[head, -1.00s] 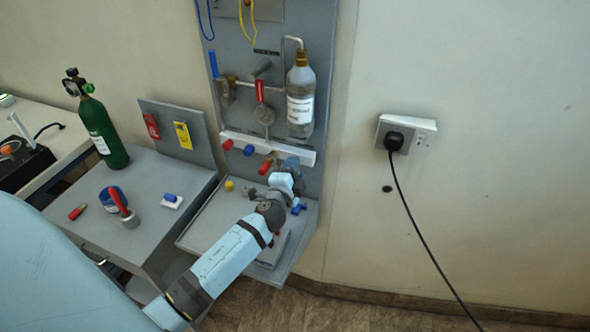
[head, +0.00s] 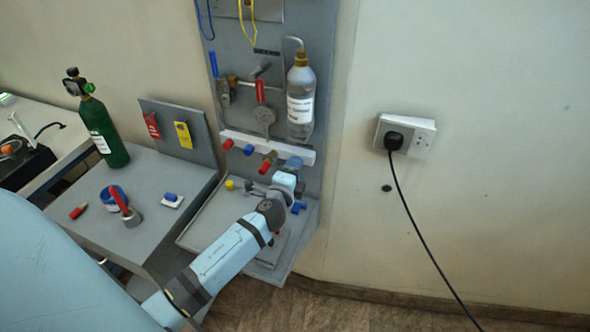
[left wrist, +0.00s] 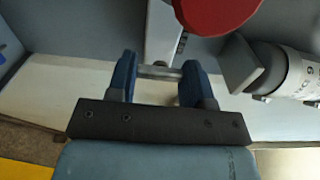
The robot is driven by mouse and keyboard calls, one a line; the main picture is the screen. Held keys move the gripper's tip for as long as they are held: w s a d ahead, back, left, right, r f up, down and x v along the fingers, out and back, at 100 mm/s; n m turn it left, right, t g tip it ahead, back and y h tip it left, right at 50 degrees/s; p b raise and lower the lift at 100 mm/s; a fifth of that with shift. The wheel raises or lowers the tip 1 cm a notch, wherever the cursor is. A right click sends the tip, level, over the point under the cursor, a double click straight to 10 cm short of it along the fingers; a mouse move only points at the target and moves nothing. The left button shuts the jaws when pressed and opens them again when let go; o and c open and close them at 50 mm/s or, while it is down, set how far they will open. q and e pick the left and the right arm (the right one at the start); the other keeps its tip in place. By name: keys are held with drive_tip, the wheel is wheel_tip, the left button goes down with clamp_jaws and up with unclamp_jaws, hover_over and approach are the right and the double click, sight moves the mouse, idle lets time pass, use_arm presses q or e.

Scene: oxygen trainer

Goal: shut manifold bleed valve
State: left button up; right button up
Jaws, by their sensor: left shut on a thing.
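The manifold appears to be the pale bar (head: 307,154) across the grey panel, with red and blue fittings along it. A red fitting (head: 268,162) hangs at its middle, just left of my left gripper. My left gripper (head: 294,161) is at the bar's right end, and its own wrist hides what is behind it. In the left wrist view the gripper's two blue fingers (left wrist: 159,82) are shut on a small metal bar (left wrist: 159,72). A large red rounded part (left wrist: 217,12) is just above the fingers. I cannot tell for certain which fitting is the bleed valve. My right gripper is not in view.
A clear bottle (head: 301,95) hangs above the bar. A grey shelf (head: 205,222) with small coloured parts lies below. A green cylinder (head: 103,132) stands on the table at left. A socket with a black plug (head: 394,140) is on the wall; floor at right is clear.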

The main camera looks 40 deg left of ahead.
use_arm(q)
drive_tip(key=o, duration=0.9)
drive_tip(key=b+v, duration=0.2)
drive_tip(key=v, duration=1.2)
drive_tip(key=shift+b, duration=0.3)
